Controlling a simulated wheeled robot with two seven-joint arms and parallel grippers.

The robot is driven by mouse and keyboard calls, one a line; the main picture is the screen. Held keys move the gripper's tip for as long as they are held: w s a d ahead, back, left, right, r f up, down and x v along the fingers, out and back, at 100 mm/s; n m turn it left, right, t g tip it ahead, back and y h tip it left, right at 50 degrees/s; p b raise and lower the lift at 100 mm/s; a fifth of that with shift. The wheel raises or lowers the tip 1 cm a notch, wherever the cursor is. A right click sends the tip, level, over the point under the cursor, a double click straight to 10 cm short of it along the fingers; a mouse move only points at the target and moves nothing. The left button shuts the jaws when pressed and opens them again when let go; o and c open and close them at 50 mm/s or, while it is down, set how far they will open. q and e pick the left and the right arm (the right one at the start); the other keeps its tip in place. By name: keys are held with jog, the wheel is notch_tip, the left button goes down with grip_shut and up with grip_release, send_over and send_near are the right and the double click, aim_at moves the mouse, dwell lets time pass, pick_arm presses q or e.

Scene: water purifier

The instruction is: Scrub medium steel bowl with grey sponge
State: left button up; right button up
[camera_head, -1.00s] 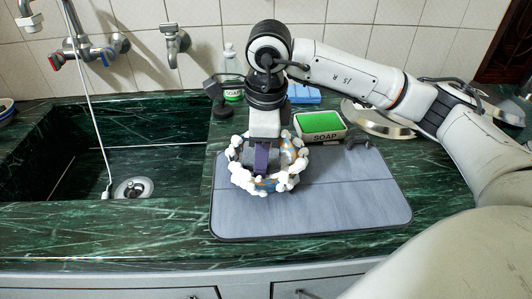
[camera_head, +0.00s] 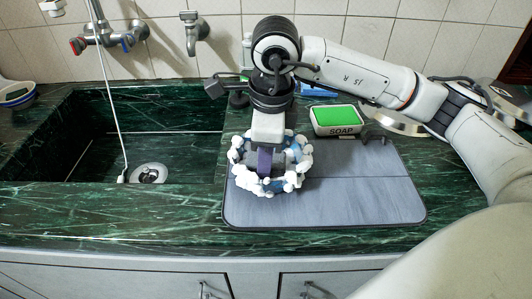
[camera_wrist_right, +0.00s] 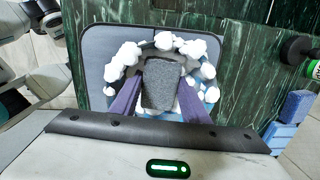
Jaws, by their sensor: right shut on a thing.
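The medium steel bowl (camera_head: 297,172) sits near the left end of the grey mat, its rim mostly covered in white foam lumps, with bluish patches between them. My right gripper (camera_head: 268,168) points down into the bowl. In the right wrist view, the purple fingers of my right gripper (camera_wrist_right: 163,95) are shut on the grey sponge (camera_wrist_right: 163,82), which is inside the foam ring. The sponge's contact with the bowl's inner wall is hidden. My left gripper is in neither view.
The grey mat (camera_head: 370,200) is clear on its right. A soap dish (camera_head: 342,130) holding a green block stands behind it. A steel vessel (camera_head: 390,122) is partly hidden by my right arm. A blue sponge (camera_head: 320,90) lies farther back. The sink (camera_head: 95,160) is at left.

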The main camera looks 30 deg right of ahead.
aim_at(284, 171)
jog(key=shift+s+a, duration=0.2)
jog(key=shift+s, duration=1.05)
jog(key=shift+s+d, duration=0.1)
jog(key=shift+s+d+b, duration=0.5)
jog(key=shift+s+d, duration=0.25)
jog(key=shift+s, duration=0.2)
jog(key=shift+s+d+b, duration=0.2)
jog(key=shift+d+b, duration=0.3)
jog(key=shift+d, duration=0.85)
jog(key=shift+w+d+b, duration=0.35)
jog(key=shift+w+d, duration=0.45)
jog(key=shift+d, duration=0.25)
jog(key=shift+w+d, duration=0.15)
jog(key=shift+w, duration=1.2)
